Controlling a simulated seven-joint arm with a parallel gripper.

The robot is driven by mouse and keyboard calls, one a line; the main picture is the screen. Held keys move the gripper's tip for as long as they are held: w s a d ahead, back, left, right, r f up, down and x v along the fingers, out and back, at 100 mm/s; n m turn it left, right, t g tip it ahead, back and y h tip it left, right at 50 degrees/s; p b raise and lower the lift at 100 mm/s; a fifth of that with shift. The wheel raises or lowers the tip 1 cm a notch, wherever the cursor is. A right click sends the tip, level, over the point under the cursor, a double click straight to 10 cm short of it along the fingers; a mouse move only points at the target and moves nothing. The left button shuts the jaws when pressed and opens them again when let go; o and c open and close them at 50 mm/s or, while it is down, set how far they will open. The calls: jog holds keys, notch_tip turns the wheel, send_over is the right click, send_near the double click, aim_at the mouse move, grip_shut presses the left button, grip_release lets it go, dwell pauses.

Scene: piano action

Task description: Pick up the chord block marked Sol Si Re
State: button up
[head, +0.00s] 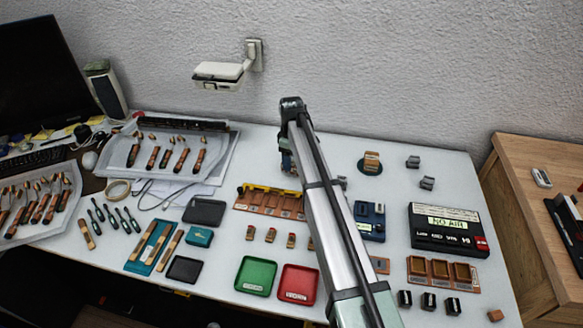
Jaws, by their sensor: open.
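I cannot read the words Sol Si Re on any block. Small blocks that may be chord blocks are several brown ones (271,235) in a row mid-table, partly behind my arm. Several black blocks with pale faces (428,302) stand at the front right. Two grey blocks (427,183) stand at the back right, near a brown block (371,160) on a dark round base. My arm crosses the middle of the table and bends near the wall. My gripper's fingers do not show; the arm hides that area.
A green tray (256,276) and a red tray (298,284) lie at the front. A brown rack (270,202) sits behind the brown blocks. Tools crowd the left.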

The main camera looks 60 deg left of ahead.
jog(key=shift+f, duration=1.4)
jog(key=c, duration=1.1)
jog(key=shift+o, duration=0.2)
jog(key=shift+r, duration=0.1)
